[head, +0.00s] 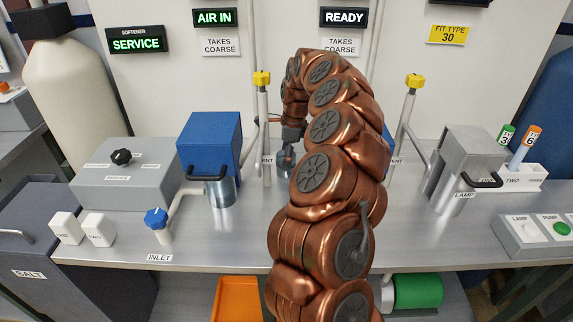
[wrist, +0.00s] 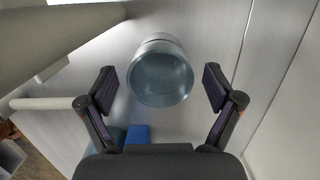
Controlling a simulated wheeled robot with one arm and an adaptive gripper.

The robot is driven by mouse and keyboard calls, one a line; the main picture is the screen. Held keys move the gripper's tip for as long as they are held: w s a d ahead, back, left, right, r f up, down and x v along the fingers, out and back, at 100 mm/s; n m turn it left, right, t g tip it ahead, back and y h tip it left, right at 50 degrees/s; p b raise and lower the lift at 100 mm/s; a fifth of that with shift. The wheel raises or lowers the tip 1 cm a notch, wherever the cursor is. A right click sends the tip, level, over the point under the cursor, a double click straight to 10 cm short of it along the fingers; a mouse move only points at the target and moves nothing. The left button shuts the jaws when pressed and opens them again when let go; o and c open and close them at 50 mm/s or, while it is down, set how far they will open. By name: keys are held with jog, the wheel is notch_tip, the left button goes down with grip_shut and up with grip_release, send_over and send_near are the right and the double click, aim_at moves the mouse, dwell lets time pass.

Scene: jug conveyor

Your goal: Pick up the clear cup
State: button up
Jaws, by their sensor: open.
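The clear cup (wrist: 162,75) shows in the wrist view as a greyish, see-through round vessel, its open mouth facing the camera. It sits between and slightly beyond the two fingertips of my gripper (wrist: 160,88). The fingers are spread wide, with a visible gap on both sides of the cup. In the head view my gripper (head: 286,160) is small and dark at the end of my copper arm, low over the back of the bench. I cannot clearly make out the cup there.
A blue box-shaped unit (head: 209,145) with a metal cup-like base stands left of my gripper. A yellow-topped post (head: 262,100) rises close by. A blue-knobbed inlet pipe (head: 157,220) is at front left. A grey lamp unit (head: 470,160) stands right.

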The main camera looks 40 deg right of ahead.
jog(key=shift+w+a+f+p, duration=0.1)
jog(key=shift+a+f+p, duration=0.05)
jog(key=shift+f, duration=0.65)
jog(key=shift+a+f+p, duration=0.1)
jog(key=shift+f+p, duration=0.05)
jog(key=shift+f, duration=0.6)
jog(key=shift+c, duration=0.4)
jog(key=c, duration=1.1)
jog(key=shift+o, duration=0.2)
